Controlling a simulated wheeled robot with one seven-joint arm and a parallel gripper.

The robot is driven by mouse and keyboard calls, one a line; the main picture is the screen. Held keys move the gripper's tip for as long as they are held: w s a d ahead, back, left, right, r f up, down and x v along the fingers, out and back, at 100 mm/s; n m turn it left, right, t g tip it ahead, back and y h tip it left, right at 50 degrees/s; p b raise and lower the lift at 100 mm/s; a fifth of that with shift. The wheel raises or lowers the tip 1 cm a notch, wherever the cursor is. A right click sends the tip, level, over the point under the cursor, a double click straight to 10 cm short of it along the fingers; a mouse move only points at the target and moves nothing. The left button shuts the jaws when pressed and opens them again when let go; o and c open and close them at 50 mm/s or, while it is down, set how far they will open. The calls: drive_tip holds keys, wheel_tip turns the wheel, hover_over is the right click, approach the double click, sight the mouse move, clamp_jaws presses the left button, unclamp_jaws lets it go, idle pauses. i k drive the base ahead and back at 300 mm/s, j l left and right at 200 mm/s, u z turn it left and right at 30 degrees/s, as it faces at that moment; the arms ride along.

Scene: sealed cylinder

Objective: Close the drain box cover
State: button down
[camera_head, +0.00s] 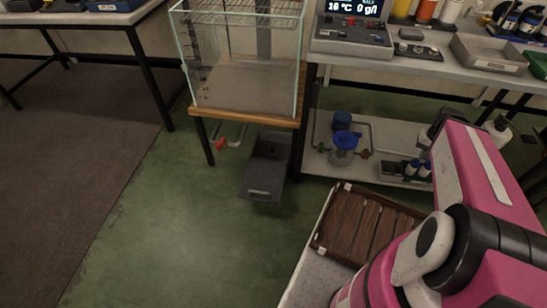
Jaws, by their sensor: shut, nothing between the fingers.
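The drain box (272,148) is a dark grey box under the glass tank stand, in the middle of the head view. Its cover (262,187) appears to be the flat grey panel with a small light handle slot, jutting out at the box's front and tilted down toward the floor. The box's inside looks dark, and its upper part is in the shadow of the stand. My pink and black arm is folded at the lower right, well apart from the box. I cannot make out my gripper's fingers.
The glass tank (245,85) stands on a wooden-topped stand above the box. A red valve (220,144) is left of the box. A shelf bench (318,158) with a blue funnel (343,139) is to the right. A brown slatted tray (322,240) lies nearer. Green floor (200,240) in front is clear.

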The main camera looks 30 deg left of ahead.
sight(263, 180)
drive_tip(key=u, duration=2)
drive_tip(key=k+l+z, duration=0.1)
drive_tip(key=k, duration=0.25)
drive_tip(key=k+l, duration=0.35)
drive_tip(key=k+z, duration=0.05)
